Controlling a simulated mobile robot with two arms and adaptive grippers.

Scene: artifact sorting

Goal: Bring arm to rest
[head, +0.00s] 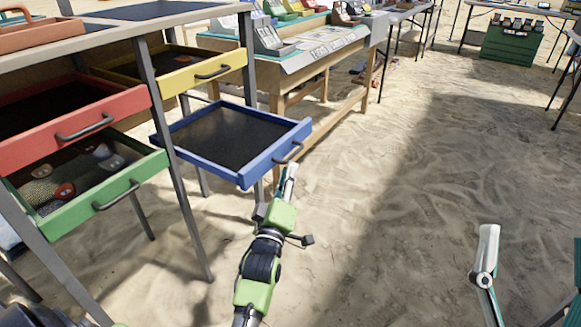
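My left arm reaches up from the bottom centre, and its gripper (288,182) is beside the front right corner of the open blue drawer (208,172), close to its handle. Its fingers are seen nearly edge-on, so whether they are apart is unclear, and nothing shows held. Whether it touches the drawer cannot be told. My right gripper (532,268) is at the lower right, over sand. One finger shows and part of what looks like the other is cut off at the edge; they stand wide apart with nothing between them.
The red drawer (75,137), yellow drawer (185,79) and green drawer (103,206) also stand open; the green one holds several small pieces. A wooden table (312,75) stands behind. A green crate (512,47) is at the back right. Open sand lies at centre right.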

